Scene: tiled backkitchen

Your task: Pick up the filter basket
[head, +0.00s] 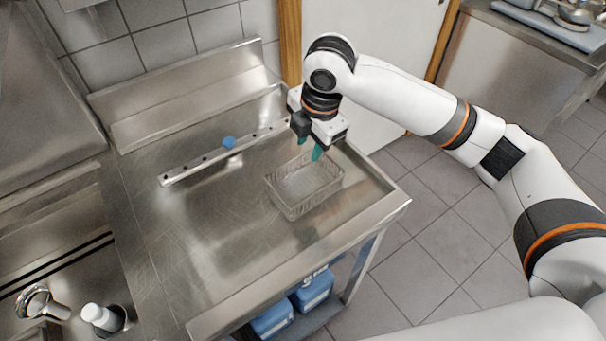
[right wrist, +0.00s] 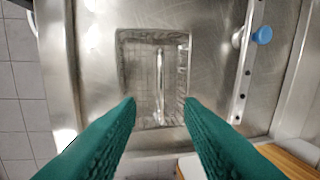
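The filter basket (head: 290,205) is a rectangular wire-mesh basket on the steel counter, near its right end. In the right wrist view the basket (right wrist: 126,70) lies ahead of the fingers, with a thin bar or handle (right wrist: 160,75) running along its middle. My right gripper (head: 310,153) is above the far edge of the basket in the head view. Its two green fingers (right wrist: 158,103) are spread apart with nothing between them, and the near end of the basket shows in the gap. I cannot tell the exact height above the basket. My left gripper is not in view.
A metal rail with a blue knob (head: 229,142) lies on the counter (head: 190,230) behind and left of the basket. A sink with a tap (head: 40,303) and a white bottle (head: 98,316) is at the lower left. Blue containers (head: 312,290) stand under the counter.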

